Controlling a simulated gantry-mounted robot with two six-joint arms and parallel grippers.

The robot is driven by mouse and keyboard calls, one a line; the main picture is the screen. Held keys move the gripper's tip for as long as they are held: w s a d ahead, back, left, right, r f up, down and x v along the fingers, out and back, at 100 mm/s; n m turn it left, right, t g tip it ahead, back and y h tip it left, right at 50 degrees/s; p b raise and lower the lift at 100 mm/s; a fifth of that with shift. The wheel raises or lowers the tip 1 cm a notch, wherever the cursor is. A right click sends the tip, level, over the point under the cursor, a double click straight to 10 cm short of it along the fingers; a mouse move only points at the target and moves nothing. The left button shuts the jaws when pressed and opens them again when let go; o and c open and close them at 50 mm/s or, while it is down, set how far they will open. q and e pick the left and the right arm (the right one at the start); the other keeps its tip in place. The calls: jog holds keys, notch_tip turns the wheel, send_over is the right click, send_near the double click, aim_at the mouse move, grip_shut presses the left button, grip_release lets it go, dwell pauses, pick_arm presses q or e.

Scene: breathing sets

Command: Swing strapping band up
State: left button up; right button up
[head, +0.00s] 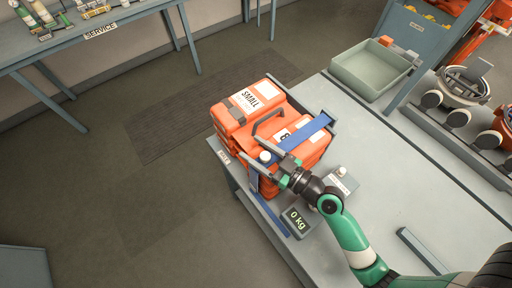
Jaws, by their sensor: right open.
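A blue strapping band (308,134) runs over the top of an orange case (291,156) at the right. A blue length (262,196) also hangs down the near side, past the bench edge. A second orange case, marked SMALL (246,100), lies beside it at the back left. My right gripper (268,167) is open at the near side of the cases, beside the band's near part. A small white piece shows between or just behind its fingers. I cannot tell whether the fingers touch the band. My left gripper is out of view.
The cases sit at the left end of a grey bench (400,190). A scale display (297,220) reads 0 kg near the front edge. A small white-knobbed box (342,179) stands right of the gripper. A pale green tray (372,72) is at the back. A service table (130,12) stands far left.

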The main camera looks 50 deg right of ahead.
jog(key=shift+c, duration=0.2)
grip_shut()
dwell(1.1)
